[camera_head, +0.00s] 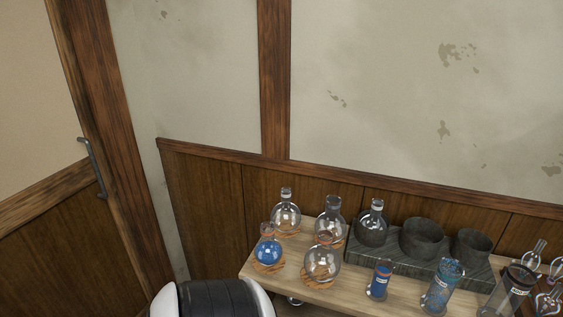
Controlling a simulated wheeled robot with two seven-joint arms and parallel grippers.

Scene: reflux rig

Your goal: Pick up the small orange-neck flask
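Several round-bottom glass flasks stand on cork rings at the left end of a wooden shelf. In the front row, a flask with blue liquid (268,252) has an orange-tinted neck. To its right, a clear flask (322,263) also shows a faint orange tint at its neck. I cannot tell for certain which is the small orange-neck flask. Behind them stand two clear flasks, one at the left (286,218) and one at the right (329,229). Neither of my grippers is in view.
The wooden shelf (254,272) runs along a panelled wall. A dark stone block (400,262) on it carries another flask (371,227) and two dark bowls (421,240). A door with a handle (91,160) is at left.

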